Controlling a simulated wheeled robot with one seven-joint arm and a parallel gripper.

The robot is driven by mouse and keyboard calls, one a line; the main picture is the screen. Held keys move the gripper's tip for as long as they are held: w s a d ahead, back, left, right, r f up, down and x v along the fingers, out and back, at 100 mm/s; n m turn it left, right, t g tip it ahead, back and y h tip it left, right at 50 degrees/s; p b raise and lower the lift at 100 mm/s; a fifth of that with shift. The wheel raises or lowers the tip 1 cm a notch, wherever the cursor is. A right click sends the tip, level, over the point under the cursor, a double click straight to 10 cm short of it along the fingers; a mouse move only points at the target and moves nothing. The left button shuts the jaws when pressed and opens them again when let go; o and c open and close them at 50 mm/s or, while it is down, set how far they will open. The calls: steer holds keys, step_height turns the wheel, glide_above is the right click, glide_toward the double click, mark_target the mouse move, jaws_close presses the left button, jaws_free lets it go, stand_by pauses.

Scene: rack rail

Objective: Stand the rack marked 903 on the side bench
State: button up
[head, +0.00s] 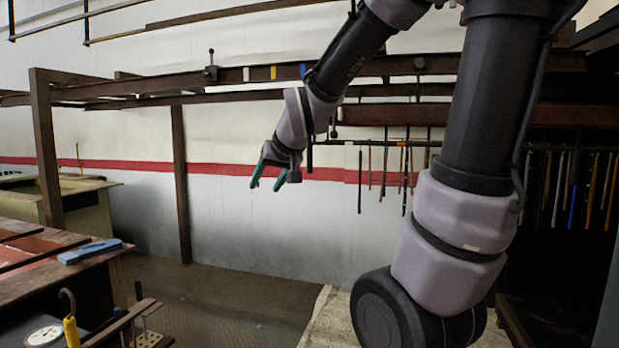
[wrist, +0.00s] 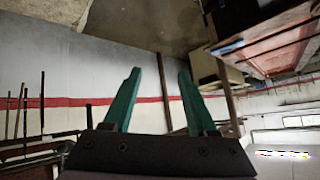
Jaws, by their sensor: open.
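My gripper (head: 267,184) hangs at the end of my arm in the middle of the head view, with its two green fingers apart and nothing between them. The wrist view also shows my gripper (wrist: 159,76) open and empty in front of the wall and floor. I see no rack that I can tell is marked 903, and no such number is readable. A bench (head: 30,292) stands at the lower left; I cannot tell whether it is the side bench. My gripper is well to the right of it and higher, touching nothing.
A brown beam (head: 140,88) with upright posts runs across behind my gripper. Several thin rods and tools (head: 385,168) hang at the right. A blue object (head: 90,252) lies on the left bench.

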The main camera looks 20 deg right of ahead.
steer(key=s+d+r+m+g, duration=0.1)
steer(key=s+d, duration=0.1)
steer(key=s, duration=0.5)
steer(key=s+d+r+m+g, duration=0.1)
steer(key=s+d+r, duration=0.1)
steer(key=s, duration=0.6)
steer(key=shift+s+m, duration=0.25)
steer(key=shift+m, duration=0.15)
steer(key=shift+r, duration=0.1)
